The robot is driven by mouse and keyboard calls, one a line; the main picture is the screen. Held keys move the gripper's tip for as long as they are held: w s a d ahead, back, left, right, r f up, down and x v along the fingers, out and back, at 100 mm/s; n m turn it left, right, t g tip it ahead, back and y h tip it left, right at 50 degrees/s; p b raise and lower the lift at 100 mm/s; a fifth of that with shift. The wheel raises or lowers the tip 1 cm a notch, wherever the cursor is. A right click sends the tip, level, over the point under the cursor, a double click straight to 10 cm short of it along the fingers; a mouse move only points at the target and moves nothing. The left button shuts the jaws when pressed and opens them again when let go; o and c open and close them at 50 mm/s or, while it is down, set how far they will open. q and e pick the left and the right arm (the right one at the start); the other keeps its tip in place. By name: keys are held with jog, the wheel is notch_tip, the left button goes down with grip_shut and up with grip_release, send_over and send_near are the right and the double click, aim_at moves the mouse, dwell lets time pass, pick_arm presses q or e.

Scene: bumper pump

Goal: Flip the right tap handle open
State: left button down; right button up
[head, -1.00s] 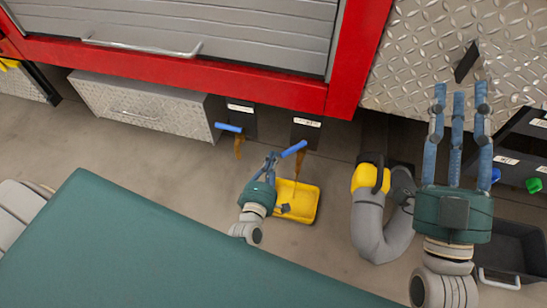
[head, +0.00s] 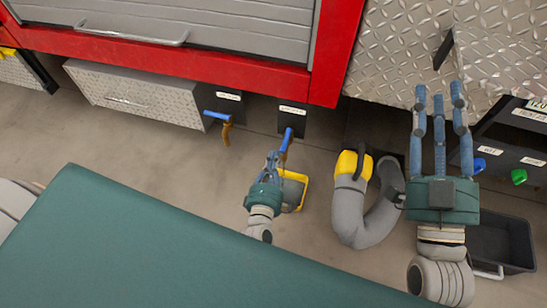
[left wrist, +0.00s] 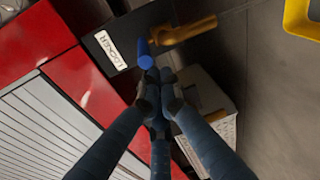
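The right tap, a brass spout with a blue handle (head: 287,139), hangs under the red cabinet at a black plate labelled LOCKER. The handle points downward in the head view, close to the spout's line; in the left wrist view its blue end (left wrist: 145,57) faces me beside the brass spout (left wrist: 187,30). My left gripper (head: 275,156) has its fingers drawn together, tips (left wrist: 160,76) right at the handle's end; contact is hard to tell. It does not enclose the handle. My right gripper (head: 439,97) is open and empty, fingers straight, at the right.
The left tap's blue handle (head: 217,115) sticks out sideways nearby. A green surface (head: 150,250) fills the foreground.

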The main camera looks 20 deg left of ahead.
pick_arm(q)
jog(key=shift+d, duration=1)
pick_arm(e)
jog(key=shift+d, duration=0.1)
pick_arm(q)
jog(key=shift+d+h, duration=0.1)
jog(key=shift+h, duration=0.2)
pick_arm(e)
jog(key=shift+s+d+f, duration=0.1)
pick_arm(q)
jog(key=shift+s, duration=0.1)
jog(key=a+v, duration=0.1)
jog(key=v, duration=1)
jog(key=shift+s+a+y, duration=0.15)
jog(key=shift+s+y, duration=0.25)
pick_arm(e)
jog(key=shift+d, duration=0.1)
pick_arm(q)
jog(key=shift+w, duration=0.1)
